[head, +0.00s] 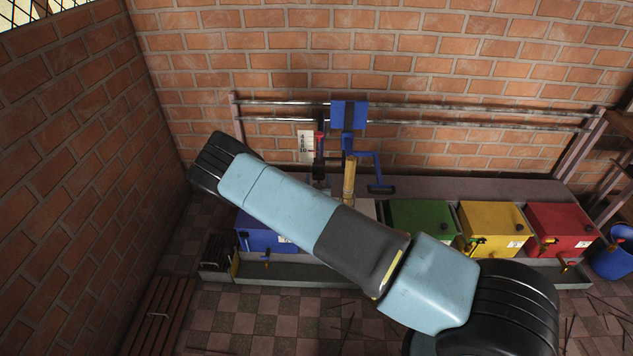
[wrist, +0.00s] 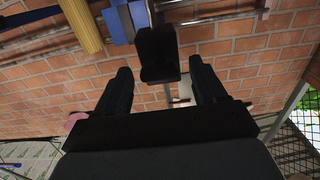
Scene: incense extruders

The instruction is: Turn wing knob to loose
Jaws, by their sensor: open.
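In the wrist view my gripper (wrist: 163,85) is open, with its two dark fingers apart and nothing clearly held between them. A black block (wrist: 158,55) shows beyond and between the fingers; I cannot tell whether it is the wing knob or whether it touches them. In the head view a blue carriage (head: 348,115) sits on the wall rails, with a blue crank (head: 381,180) and an upright yellow-tan cylinder (head: 349,178) below. A red-topped dark part (head: 320,143) is left of the carriage. My arm hides much of the area below, and no wing knob is clearly identifiable.
A numbered white card (head: 305,143) hangs behind the rails (head: 455,109). Blue (head: 262,232), green (head: 422,219), yellow (head: 491,222) and red (head: 562,226) boxes with taps stand along the bench. Brick walls close the back and left. A blue bucket (head: 613,260) stands right.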

